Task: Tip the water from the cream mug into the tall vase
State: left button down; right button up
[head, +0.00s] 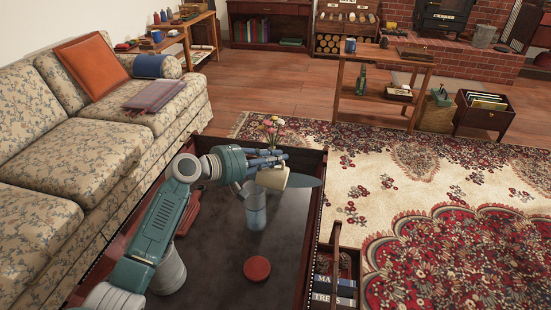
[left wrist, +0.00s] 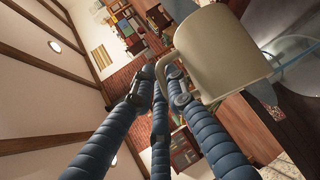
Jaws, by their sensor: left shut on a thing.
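The cream mug (head: 272,179) is held at the end of my left gripper (head: 268,160), above the coffee table. My left gripper's blue fingers are closed at the mug's handle side. In the left wrist view the mug (left wrist: 222,52) is large beside the fingertips (left wrist: 165,80). A clear, bluish glass vase (head: 255,208) stands upright on the table, just below and left of the mug in the head view. The gripper hides part of its top. The mug's inside and any water in it are hidden. I cannot tell its exact tilt. My right gripper is not in view.
The dark coffee table (head: 215,262) has a raised wooden rim. A round red object (head: 257,268) lies near the vase. Flowers (head: 272,128) and a blue-green oval (head: 306,183) show behind the gripper. A floral sofa (head: 75,150) is at left, open rug (head: 400,180) at right.

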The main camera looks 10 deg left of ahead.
pick_arm(q)
jog(key=shift+r, duration=0.1)
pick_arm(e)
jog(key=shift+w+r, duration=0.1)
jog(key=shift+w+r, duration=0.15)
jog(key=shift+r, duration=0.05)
pick_arm(q)
jog(key=shift+a, duration=0.1)
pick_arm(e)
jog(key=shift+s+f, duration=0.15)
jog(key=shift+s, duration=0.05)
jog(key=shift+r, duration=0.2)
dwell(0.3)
pick_arm(q)
jog(key=shift+a, duration=0.15)
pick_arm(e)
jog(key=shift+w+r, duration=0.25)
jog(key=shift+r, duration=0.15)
pick_arm(q)
jog(key=shift+a+b, duration=0.1)
jog(key=shift+b, duration=0.25)
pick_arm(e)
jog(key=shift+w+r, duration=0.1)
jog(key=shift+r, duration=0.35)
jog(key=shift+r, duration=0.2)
